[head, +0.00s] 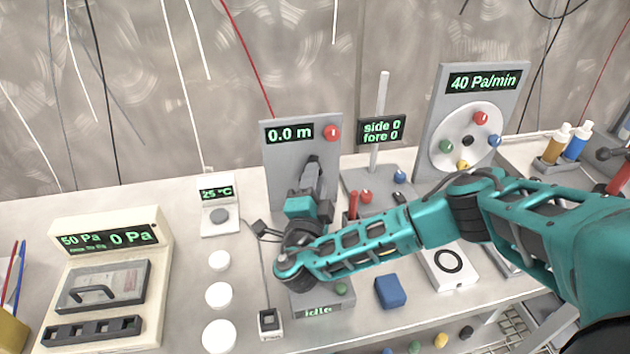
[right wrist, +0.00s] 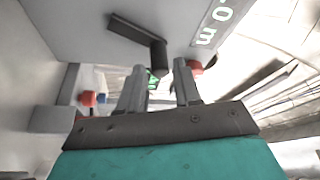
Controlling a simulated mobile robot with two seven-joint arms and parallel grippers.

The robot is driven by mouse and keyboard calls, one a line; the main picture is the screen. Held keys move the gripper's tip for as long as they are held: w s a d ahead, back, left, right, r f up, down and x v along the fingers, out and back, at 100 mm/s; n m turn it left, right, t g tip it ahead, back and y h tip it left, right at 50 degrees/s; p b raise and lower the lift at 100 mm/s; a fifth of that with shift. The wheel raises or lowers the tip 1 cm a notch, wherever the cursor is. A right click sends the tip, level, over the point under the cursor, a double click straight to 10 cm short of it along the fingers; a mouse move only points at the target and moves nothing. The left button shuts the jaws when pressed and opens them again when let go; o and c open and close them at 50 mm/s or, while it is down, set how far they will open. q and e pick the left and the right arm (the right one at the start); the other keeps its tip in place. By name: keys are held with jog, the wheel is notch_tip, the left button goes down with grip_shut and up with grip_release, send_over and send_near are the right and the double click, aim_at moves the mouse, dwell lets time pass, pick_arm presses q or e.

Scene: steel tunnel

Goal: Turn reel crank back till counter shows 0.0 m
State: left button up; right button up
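The grey reel panel (head: 285,165) stands upright at the middle of the bench, and its counter (head: 289,133) reads 0.0 m. In the right wrist view the counter (right wrist: 208,30) shows only in part. The dark crank (right wrist: 135,30) sticks out from the panel, with its handle (right wrist: 158,55) near my fingertips. My right gripper (head: 308,190) is in front of the panel and hides part of the crank. In the right wrist view its two fingers (right wrist: 160,80) are apart, with the handle's end between or just beyond them and gaps visible. My left gripper is not in view.
A red button (head: 331,132) sits beside the counter. A side/fore display (head: 381,130) on a post and the 40 Pa/min panel (head: 470,120) stand to the right. A blue block (head: 390,291) lies under my right arm. White discs (head: 219,295) lie to the left.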

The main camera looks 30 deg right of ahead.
notch_tip(320, 180, up, 20)
dwell(0.9)
